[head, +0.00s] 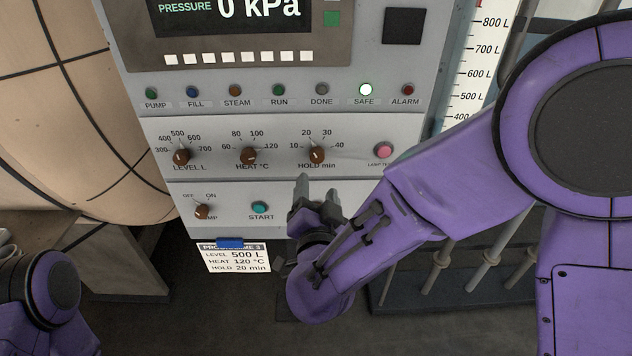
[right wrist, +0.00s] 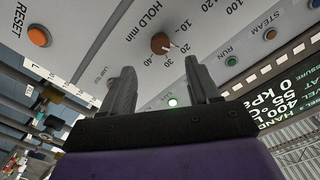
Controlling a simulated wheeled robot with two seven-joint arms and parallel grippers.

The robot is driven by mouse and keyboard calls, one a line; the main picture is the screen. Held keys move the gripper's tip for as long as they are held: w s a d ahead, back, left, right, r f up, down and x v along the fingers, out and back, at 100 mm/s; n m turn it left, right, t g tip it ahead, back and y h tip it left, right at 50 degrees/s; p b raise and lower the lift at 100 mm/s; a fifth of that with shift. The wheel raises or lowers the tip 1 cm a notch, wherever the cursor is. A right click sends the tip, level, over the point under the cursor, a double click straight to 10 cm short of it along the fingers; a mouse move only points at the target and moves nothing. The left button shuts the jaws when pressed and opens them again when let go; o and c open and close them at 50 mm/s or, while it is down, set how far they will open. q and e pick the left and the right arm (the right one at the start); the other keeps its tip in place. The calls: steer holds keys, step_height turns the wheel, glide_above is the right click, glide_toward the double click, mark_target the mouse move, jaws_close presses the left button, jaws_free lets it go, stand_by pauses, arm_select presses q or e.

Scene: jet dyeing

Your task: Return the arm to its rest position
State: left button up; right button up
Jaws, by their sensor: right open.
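My right gripper (head: 316,190) is open and empty in the head view. It is in front of the control panel (head: 300,205), below the brown HOLD min knob (head: 317,155) and right of the teal START button (head: 260,208). In the right wrist view, the two grey fingers (right wrist: 159,68) are spread apart with nothing between them. The HOLD knob (right wrist: 160,43) shows beyond the fingertips, apart from them. My right arm reaches in from the right. Part of my left arm shows at the lower left, but its gripper is out of view.
The LEVEL knob (head: 181,157), HEAT knob (head: 249,155) and pump switch (head: 202,211) are on the panel. The SAFE lamp (head: 366,90) glows. A programme card (head: 236,259) hangs below. A tan vessel (head: 75,110) stands left; pipes (head: 440,265) stand right.

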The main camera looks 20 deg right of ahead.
steer(key=shift+s+a+f, duration=0.1)
stand_by(0.4)
steer(key=s+d+f+n+g+y+b, duration=0.1)
steer(key=s+d+f+n+g+y, duration=0.2)
steer(key=f, duration=0.9)
steer(key=s+d+f+g, duration=0.2)
steer(key=d+f+g, duration=0.25)
steer(key=f, duration=0.75)
steer(key=s+d+f+g, duration=0.3)
steer(key=s+f, duration=0.5)
steer(key=s, duration=0.3)
steer(key=s+d+f+g+h, duration=0.1)
steer(key=s+d+f+g, duration=0.2)
steer(key=s+d+f, duration=0.3)
steer(key=s+f+b, duration=0.1)
steer(key=s+f, duration=0.1)
steer(key=s, duration=0.3)
steer(key=shift+g, duration=0.35)
steer(key=shift+s+f, duration=0.1)
steer(key=shift+f, duration=0.05)
